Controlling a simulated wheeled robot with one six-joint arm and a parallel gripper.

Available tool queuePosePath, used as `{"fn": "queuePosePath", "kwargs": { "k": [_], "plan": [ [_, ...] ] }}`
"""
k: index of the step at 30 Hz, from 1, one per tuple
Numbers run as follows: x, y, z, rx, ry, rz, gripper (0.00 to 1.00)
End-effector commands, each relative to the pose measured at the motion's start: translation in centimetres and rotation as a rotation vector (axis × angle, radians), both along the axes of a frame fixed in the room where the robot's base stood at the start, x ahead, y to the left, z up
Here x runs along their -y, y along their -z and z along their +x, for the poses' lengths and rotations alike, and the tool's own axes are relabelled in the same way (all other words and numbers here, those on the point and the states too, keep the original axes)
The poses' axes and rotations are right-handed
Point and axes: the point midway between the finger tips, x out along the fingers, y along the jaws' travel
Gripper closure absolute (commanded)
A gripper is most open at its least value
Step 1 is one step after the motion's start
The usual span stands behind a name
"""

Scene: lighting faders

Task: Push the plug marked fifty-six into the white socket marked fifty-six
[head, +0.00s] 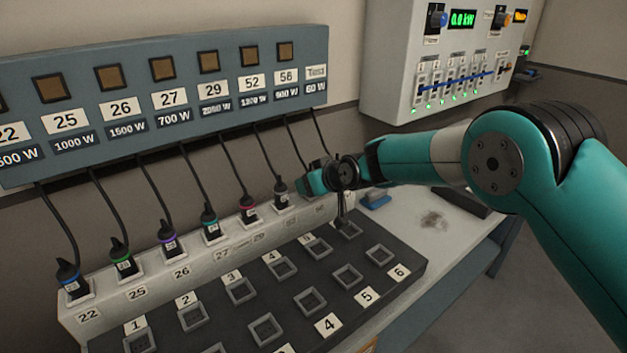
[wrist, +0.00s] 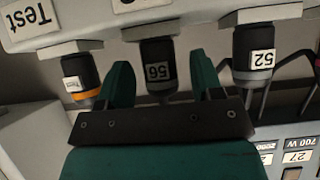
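The plug marked 56 (wrist: 158,72) is dark with a grey band and a white label. In the wrist view, which is upside down, it stands upright in its white socket (wrist: 149,31); whether it is fully seated I cannot tell. My gripper (wrist: 160,62) is open, one teal finger on each side of this plug, with a small gap on both sides. In the head view my gripper (head: 314,184) is at the right end of the white strip and hides the plug and its socket. The plug's cable end is behind my gripper.
In the wrist view, the Test plug (wrist: 80,78) and plug 52 (wrist: 254,55) stand close on either side. The white strip (head: 108,305) holds several plugs with cables from the blue-grey panel (head: 180,127). A black board (head: 205,290) with numbered grey sockets lies in front.

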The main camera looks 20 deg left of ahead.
Motion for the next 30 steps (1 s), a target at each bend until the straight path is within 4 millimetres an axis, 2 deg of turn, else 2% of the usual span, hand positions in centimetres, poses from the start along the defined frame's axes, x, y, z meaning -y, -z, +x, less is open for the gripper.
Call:
{"fn": "queuePosePath", "kwargs": {
  "k": [10,14,20,30],
  "plan": [
    [0.1,-0.3,0.0,0.002,-0.001,0.002,0.33],
    [0.7,-0.9,-0.5,0.004,0.0,0.002,0.33],
    [3.2,-3.0,-2.3,0.004,0.002,0.003,0.33],
    [8.5,-7.6,-6.6,0.006,0.002,0.003,0.33]
  ]
}}
